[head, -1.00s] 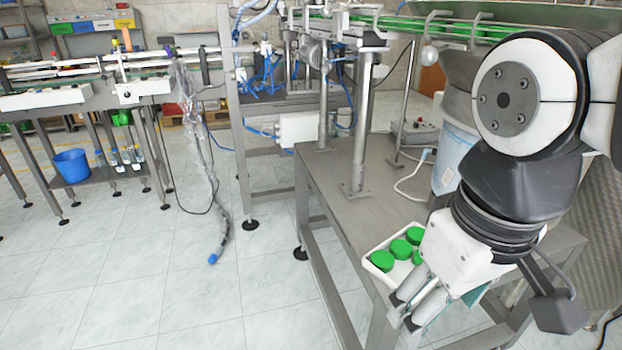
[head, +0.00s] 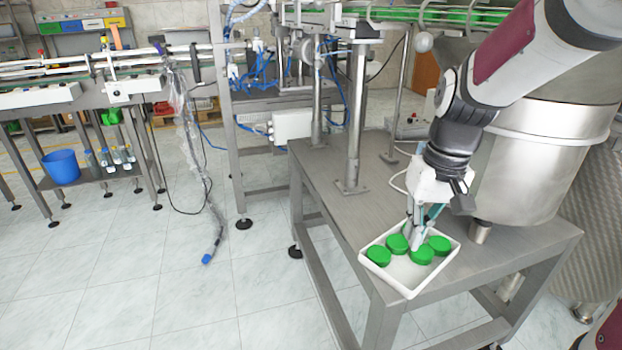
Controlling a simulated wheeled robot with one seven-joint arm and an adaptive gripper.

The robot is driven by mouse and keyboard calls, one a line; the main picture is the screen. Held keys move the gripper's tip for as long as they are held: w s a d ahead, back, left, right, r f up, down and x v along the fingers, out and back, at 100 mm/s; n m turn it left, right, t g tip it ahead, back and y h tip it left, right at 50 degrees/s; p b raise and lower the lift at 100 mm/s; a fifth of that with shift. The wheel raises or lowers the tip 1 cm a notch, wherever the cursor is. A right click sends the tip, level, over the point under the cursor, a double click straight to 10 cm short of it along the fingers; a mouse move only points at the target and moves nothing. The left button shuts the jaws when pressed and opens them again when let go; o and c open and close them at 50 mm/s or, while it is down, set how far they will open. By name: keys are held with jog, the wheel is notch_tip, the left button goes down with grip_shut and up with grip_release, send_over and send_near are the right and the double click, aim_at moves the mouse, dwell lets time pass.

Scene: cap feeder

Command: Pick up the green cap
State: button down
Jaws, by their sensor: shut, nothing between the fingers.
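Several green caps lie in a white tray (head: 408,287) on the near corner of the grey metal table. One green cap (head: 379,256) is at the left of the tray, one (head: 397,243) at the back, one (head: 439,245) at the right. Another green cap (head: 422,255) lies in the middle, close below my fingers. My gripper (head: 415,245) points down into the tray from above, between the back and middle caps. Its fingers are shut with no cap held. Whether the fingertips touch a cap cannot be told.
A large steel drum (head: 545,165) stands close to the right of my arm. A metal post (head: 355,120) rises from the table (head: 330,175) behind the tray. The table top left of the tray is clear. A blue bucket (head: 61,167) is far left.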

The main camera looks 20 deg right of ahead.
send_over(419, 279)
notch_tip(419, 279, down, 8)
jog(key=shift+m+g+h, duration=0.3)
jog(key=shift+m+h, duration=0.1)
notch_tip(419, 279, down, 10)
jog(key=b, duration=0.3)
jog(key=shift+w+r, duration=0.1)
jog(key=shift+r, duration=0.05)
